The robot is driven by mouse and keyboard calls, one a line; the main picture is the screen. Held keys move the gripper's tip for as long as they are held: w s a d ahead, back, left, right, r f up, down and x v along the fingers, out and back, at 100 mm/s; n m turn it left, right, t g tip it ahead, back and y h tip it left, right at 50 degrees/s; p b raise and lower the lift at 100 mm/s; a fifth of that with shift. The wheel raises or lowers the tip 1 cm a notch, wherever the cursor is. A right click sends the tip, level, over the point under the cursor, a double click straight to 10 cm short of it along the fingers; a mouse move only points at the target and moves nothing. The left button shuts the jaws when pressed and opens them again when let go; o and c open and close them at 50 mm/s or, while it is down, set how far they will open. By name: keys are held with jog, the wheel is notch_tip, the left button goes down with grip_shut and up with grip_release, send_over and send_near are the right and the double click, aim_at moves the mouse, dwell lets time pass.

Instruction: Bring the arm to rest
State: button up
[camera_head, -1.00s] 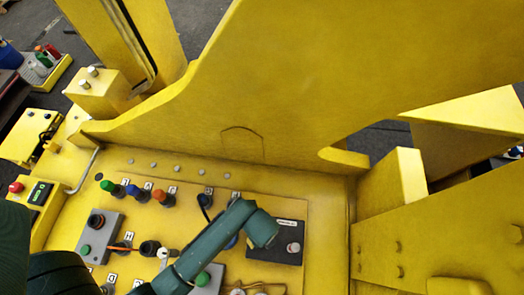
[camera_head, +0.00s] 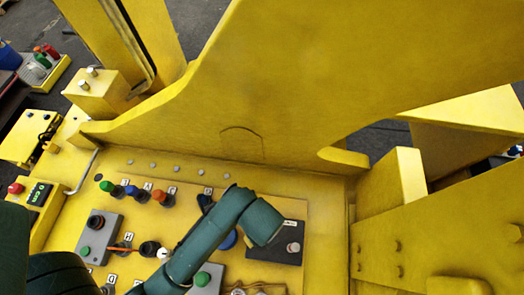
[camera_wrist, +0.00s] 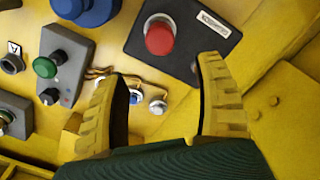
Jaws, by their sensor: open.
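My gripper (camera_wrist: 163,78) shows in the wrist view with its two yellow ribbed fingers spread apart. Nothing is between them. The yellow control panel (camera_wrist: 150,122) lies beyond the fingers. In the head view my green arm reaches from the lower left over the panel (camera_head: 130,170), and its end bends down to the right beside a black box (camera_head: 285,246). My fingers cannot be made out in that view. In the wrist view a black box with a red button (camera_wrist: 160,38) is beyond the fingertips.
A tall yellow wall (camera_head: 300,90) stands behind the panel, with yellow brackets (camera_head: 395,180) at the right. Green, blue and orange knobs (camera_head: 132,191) line the panel. A grey box with a green button (camera_wrist: 45,67), a blue knob (camera_wrist: 85,10) and loose wires (camera_wrist: 125,80) lie close by.

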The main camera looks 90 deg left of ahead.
dwell(0.3)
jog(key=w+d+r+n+t+y, duration=0.1)
jog(key=w+r+n+t+y, duration=0.35)
jog(key=w+r+t, duration=1.1)
jog(key=w+d+r+n+t+h, duration=0.1)
jog(key=w+d+r, duration=0.25)
jog(key=r, duration=0.45)
jog(key=w+d+r+n, duration=0.1)
jog(key=w+d+r, duration=0.25)
jog(key=r, duration=0.35)
jog(key=w+d+r+n+t+h, duration=0.1)
jog(key=w+d+r+n, duration=0.2)
jog(key=r, duration=0.5)
jog(key=s+d+r+t+h, duration=0.1)
jog(key=d+r+t, duration=0.1)
jog(key=d+r, duration=0.2)
jog(key=s+d+r+n+t+h, duration=0.1)
jog(key=d+r, duration=0.3)
jog(key=r, duration=0.5)
jog(key=shift+s+r+t+h, duration=0.2)
jog(key=shift+s+t+h, duration=0.1)
jog(key=shift+t+h, duration=0.5)
jog(key=shift+d, duration=0.1)
